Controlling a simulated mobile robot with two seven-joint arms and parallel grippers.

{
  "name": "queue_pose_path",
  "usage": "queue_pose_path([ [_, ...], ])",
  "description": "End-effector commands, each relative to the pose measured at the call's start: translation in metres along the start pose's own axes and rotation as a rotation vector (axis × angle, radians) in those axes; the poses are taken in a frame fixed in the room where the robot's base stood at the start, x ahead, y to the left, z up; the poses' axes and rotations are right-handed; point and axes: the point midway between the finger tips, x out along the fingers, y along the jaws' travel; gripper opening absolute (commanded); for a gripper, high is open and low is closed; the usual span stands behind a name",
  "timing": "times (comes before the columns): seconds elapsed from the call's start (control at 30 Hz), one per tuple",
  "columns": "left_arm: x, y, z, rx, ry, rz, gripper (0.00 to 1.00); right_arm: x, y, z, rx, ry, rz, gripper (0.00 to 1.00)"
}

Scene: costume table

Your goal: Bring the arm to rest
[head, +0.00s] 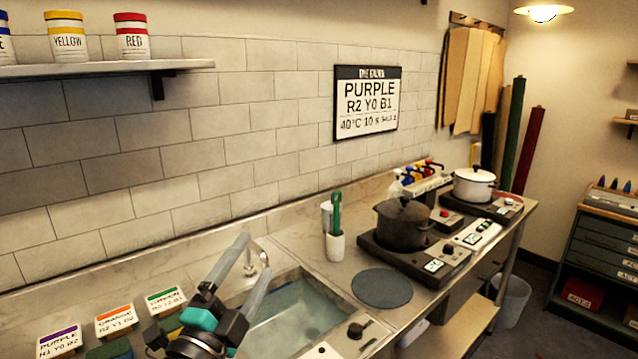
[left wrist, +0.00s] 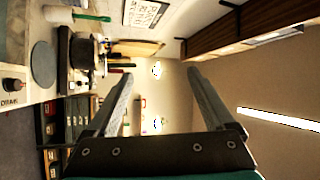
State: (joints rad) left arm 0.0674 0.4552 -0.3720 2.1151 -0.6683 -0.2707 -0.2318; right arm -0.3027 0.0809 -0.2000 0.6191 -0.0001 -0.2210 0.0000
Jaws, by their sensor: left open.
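My left gripper (head: 256,254) points up over the left side of the sink (head: 300,325) in the head view. Its two grey fingers are spread apart with nothing between them. In the left wrist view the open fingers (left wrist: 159,74) frame only the far room, and the picture is turned on its side. My left arm comes in from the bottom edge. My right gripper is in neither view.
Colour cards (head: 116,319) stand at the counter's left, close to my left arm. A dark pot (head: 403,225) and a white pot (head: 473,186) stand on burners at right. A white cup with a green-handled tool (head: 335,246) stands behind the sink. A shelf (head: 100,69) overhangs at upper left.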

Motion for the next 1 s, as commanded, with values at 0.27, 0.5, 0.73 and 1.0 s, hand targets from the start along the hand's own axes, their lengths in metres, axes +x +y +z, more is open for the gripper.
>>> queue_pose_path([
  [0.27,-0.09,0.083,0.067,-0.496,-0.552,0.249,0.87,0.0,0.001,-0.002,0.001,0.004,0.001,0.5],
  [0.5,-0.207,0.154,0.069,-0.825,-0.992,0.521,0.87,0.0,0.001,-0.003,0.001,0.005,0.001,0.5],
  [0.73,-0.298,0.185,0.039,-1.009,-1.286,0.742,0.87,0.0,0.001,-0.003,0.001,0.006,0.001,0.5],
  [1.0,-0.344,0.23,0.031,-1.068,-1.427,0.864,0.87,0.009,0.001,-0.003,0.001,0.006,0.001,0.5],
])
